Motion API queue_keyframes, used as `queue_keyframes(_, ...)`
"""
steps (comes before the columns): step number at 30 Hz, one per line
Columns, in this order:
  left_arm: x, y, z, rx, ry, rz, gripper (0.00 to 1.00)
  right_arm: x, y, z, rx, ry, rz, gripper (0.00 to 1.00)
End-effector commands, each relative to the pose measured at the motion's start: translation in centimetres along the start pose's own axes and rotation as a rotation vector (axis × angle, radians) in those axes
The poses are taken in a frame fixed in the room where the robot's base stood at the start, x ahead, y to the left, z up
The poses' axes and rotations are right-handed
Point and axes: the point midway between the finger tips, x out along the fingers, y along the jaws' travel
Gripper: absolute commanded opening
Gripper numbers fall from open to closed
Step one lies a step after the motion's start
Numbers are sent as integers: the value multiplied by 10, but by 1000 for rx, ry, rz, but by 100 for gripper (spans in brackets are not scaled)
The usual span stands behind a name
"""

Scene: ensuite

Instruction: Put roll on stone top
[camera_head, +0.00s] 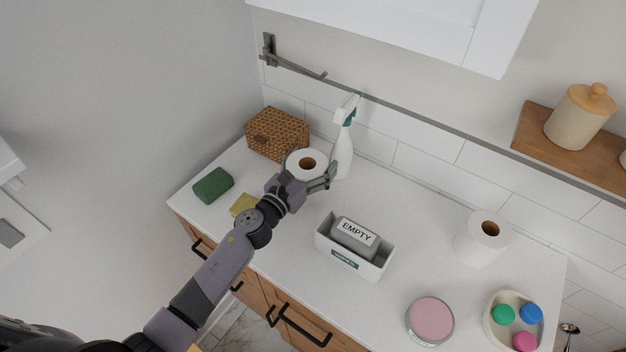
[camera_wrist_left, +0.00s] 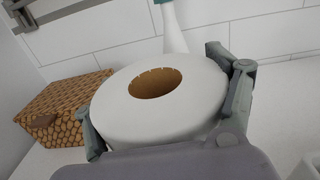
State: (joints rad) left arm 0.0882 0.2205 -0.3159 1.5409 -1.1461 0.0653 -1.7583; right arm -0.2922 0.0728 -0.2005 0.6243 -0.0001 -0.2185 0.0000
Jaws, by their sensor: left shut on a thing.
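A white paper roll (camera_head: 307,163) with a brown core is upright at the back left of the white stone top (camera_head: 390,205). My left gripper (camera_head: 308,178) is shut on this roll, with one finger on each side; the roll also shows large in the left wrist view (camera_wrist_left: 160,105). Whether its underside touches the stone top is hidden. A second white roll (camera_head: 482,238) stands upright on the stone top at the right. My right gripper is not in view.
A wicker box (camera_head: 277,133) and a spray bottle (camera_head: 343,145) stand close to the held roll. A green block (camera_head: 213,185), a yellow sponge (camera_head: 244,205), a white bin labelled EMPTY (camera_head: 353,250), a pink round tin (camera_head: 430,318) and a tray with coloured lids (camera_head: 514,322) occupy the top.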

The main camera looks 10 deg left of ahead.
Motion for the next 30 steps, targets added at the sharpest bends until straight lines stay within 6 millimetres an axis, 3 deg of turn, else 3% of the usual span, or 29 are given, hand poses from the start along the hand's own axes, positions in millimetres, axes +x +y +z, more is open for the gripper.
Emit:
queue_keyframes(3,0,0,-12,-4,-1,1,48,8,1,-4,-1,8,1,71)
queue_keyframes(9,0,0,-38,-3,-1,0,48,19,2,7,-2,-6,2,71)
queue_keyframes(22,0,0,-43,2,-2,-1,48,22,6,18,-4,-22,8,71)
queue_keyframes(23,0,0,-43,2,-2,0,79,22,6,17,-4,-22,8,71)
queue_keyframes(30,0,0,-42,1,-1,0,95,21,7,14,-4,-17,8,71)
